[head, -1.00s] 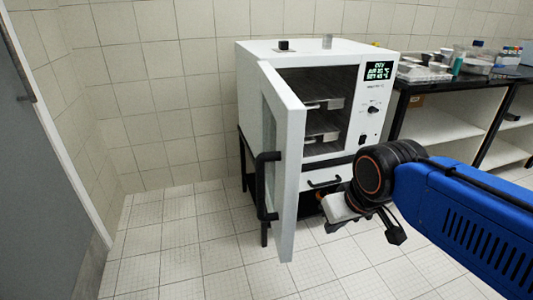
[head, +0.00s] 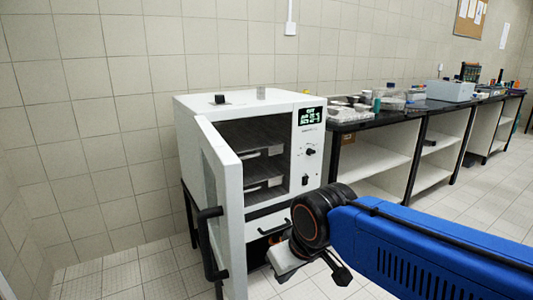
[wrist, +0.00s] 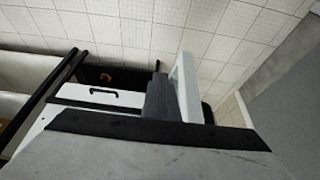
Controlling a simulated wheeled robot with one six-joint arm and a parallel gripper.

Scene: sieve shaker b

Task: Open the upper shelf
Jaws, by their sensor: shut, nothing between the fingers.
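The white oven (head: 255,108) stands by the wall with its door (head: 217,180) swung open to the left. The door has a black handle (head: 208,243). Inside, the upper shelf (head: 264,154) and the lower shelf (head: 264,187) sit in the dark chamber, both seemingly pushed in. My gripper (wrist: 163,97) is shut and empty in the wrist view; the open door (wrist: 187,88) shows just beyond it, with the drawer handle (wrist: 104,93) to the left. In the head view it hangs low in front of the oven, its fingertips not clear.
A black-topped bench (head: 420,105) with labware and open white shelving runs to the right of the oven. A front panel with a black handle (head: 266,228) lies below the chamber. Tiled floor is free at the lower left and right.

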